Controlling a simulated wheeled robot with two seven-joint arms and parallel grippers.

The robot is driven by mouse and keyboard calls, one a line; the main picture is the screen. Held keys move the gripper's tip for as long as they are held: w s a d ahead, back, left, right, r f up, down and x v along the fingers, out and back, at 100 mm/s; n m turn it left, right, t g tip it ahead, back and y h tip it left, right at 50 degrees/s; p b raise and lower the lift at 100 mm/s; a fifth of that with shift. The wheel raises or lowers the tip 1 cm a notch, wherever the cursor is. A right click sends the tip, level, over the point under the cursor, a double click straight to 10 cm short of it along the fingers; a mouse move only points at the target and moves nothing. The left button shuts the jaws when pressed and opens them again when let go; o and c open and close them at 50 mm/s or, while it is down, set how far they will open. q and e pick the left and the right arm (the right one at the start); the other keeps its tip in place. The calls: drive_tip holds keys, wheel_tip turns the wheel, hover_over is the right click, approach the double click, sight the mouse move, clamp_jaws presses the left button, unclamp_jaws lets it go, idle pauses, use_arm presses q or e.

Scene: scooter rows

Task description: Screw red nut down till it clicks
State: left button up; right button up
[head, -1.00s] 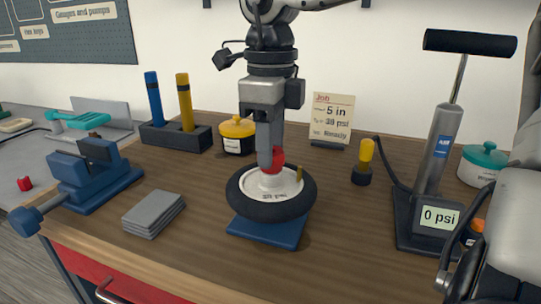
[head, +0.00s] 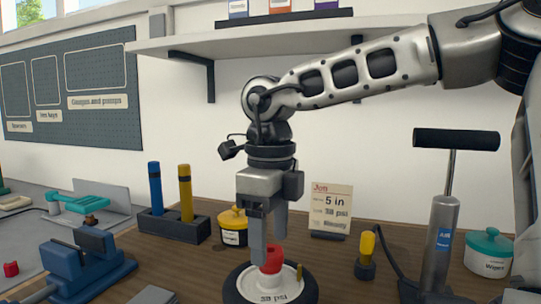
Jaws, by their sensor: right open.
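The red nut (head: 271,259) sits at the centre of a small wheel's white hub (head: 266,283). The hub is inside a black tyre (head: 310,286), whose near part is cut off by the bottom edge. My right gripper (head: 270,242) points straight down over the nut. It is open, with one finger just left of the nut and the other behind and above its right side. I cannot tell whether a finger touches the nut. The nut's threads are hidden. My left gripper is not in view.
A brass valve stem (head: 299,273) stands up on the hub. A floor pump (head: 440,240) and a yellow-handled tool (head: 366,250) are to the right. A blue vise (head: 88,262) is at left. A yellow tub (head: 233,227) and a job card (head: 331,208) stand behind.

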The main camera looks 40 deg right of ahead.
use_arm(q)
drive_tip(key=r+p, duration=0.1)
drive_tip(key=p, duration=0.1)
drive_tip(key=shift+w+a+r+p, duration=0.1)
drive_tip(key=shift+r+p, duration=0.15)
drive_tip(key=shift+p, duration=0.15)
use_arm(e)
wheel_tip(320, 180, up, 15)
drive_tip(key=shift+f, duration=0.1)
use_arm(q)
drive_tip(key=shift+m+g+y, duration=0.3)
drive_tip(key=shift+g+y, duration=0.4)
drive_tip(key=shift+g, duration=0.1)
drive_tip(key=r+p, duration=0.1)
drive_tip(key=p, duration=0.3)
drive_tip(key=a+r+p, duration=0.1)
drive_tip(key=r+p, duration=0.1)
drive_tip(key=p, duration=0.3)
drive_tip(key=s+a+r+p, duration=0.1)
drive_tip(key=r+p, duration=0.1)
drive_tip(key=p, duration=0.3)
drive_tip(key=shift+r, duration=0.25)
use_arm(e)
drive_tip(key=n, duration=2.1)
drive_tip(key=shift+n, duration=0.4)
